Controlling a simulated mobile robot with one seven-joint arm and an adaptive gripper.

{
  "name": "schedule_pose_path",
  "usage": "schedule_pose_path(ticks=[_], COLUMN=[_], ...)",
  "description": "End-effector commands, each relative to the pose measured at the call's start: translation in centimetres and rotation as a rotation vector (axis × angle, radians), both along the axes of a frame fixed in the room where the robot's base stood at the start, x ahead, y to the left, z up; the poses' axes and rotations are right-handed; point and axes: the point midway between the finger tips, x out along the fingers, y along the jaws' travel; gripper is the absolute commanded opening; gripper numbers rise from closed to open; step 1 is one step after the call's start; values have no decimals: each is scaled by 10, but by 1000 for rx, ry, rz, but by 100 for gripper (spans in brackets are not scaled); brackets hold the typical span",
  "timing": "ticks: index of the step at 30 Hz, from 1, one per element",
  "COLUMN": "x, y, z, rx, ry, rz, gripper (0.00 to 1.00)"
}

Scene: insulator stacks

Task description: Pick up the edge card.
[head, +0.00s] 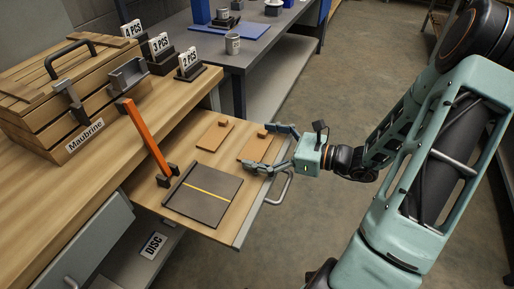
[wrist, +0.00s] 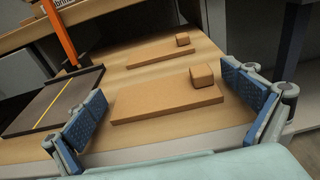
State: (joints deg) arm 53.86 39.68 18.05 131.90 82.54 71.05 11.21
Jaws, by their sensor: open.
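Two flat tan cards, each with a small block on one end, lie on the pull-out wooden shelf. The card nearer the shelf's edge, which I take as the edge card (head: 254,150), is closest to my gripper (head: 272,149). In the wrist view this edge card (wrist: 150,102) lies flat ahead, with its block (wrist: 202,76) at the right end. My gripper (wrist: 165,95) is open and empty, one blue-padded finger toward each end of the card. I cannot tell whether a finger touches it. The other card (head: 213,137) lies farther in and also shows in the wrist view (wrist: 158,53).
A dark board with a yellow line (head: 203,207) and an upright orange bar (head: 146,138) stand beside the cards. A metal handle (head: 283,187) is on the shelf's front. A wooden crate (head: 75,85) and number signs stand on the bench behind.

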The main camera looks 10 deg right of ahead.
Motion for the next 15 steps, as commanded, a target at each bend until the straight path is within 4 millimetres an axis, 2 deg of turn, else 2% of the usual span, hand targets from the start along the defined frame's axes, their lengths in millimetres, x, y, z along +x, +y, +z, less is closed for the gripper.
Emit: schedule_pose_path(ticks=[8, 15], x=[2, 2], y=[3, 3], z=[0, 0], rx=[-1, -1], ry=[1, 1], rz=[0, 0], gripper=[100, 75])
